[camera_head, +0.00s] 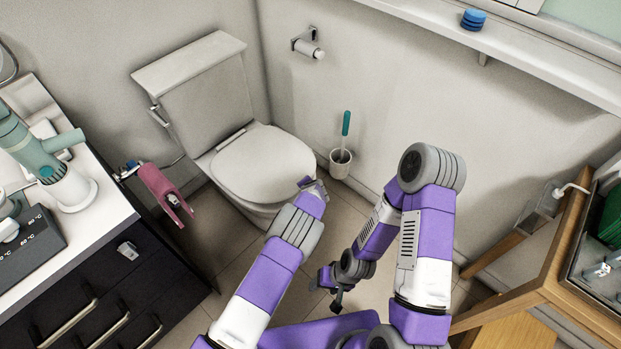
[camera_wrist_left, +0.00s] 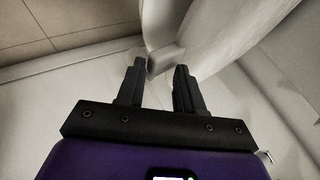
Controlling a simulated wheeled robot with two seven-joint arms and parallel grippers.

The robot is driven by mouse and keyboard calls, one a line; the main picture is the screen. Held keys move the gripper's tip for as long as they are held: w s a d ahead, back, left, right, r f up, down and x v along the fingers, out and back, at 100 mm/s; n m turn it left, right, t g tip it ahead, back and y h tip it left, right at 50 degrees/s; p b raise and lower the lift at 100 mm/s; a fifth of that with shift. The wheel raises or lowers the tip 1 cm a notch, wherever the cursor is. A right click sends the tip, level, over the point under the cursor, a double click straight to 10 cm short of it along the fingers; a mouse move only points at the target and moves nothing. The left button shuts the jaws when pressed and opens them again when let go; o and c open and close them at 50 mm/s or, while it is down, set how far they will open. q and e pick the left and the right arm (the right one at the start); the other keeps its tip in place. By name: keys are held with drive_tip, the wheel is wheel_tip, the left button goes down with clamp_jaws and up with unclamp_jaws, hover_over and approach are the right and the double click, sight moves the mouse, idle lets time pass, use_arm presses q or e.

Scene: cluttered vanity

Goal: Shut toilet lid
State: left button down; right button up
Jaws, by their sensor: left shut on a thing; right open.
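The white toilet (camera_head: 235,140) stands against the back wall. Its lid (camera_head: 265,165) lies down flat over the bowl, with no opening showing. My left gripper (camera_head: 312,184) is at the right front edge of the lid. In the left wrist view its fingers (camera_wrist_left: 160,85) are a little apart, with a pale piece between the tips that looks like the lid's rim; the exact grip is hard to tell. A large pale curved surface (camera_wrist_left: 225,35) rises beyond them. My right gripper (camera_head: 335,286) is open and empty, low over the floor, away from the toilet.
A toilet brush in a white holder (camera_head: 340,163) stands close right of my left gripper. A pink hair dryer-like object (camera_head: 163,190) hangs left of the toilet. A dark-drawered counter (camera_head: 110,290) is at left, a wooden-framed stand (camera_head: 545,275) at right.

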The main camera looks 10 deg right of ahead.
use_arm(q)
drive_tip(key=shift+t+y, duration=0.4)
drive_tip(key=shift+t, duration=0.3)
wheel_tip(320, 180, down, 6)
drive_tip(key=shift+w+r, duration=0.1)
use_arm(e)
drive_tip(key=shift+s+d, duration=0.2)
use_arm(q)
drive_tip(key=c, duration=1.1)
unclamp_jaws()
use_arm(e)
drive_tip(key=shift+w, duration=0.1)
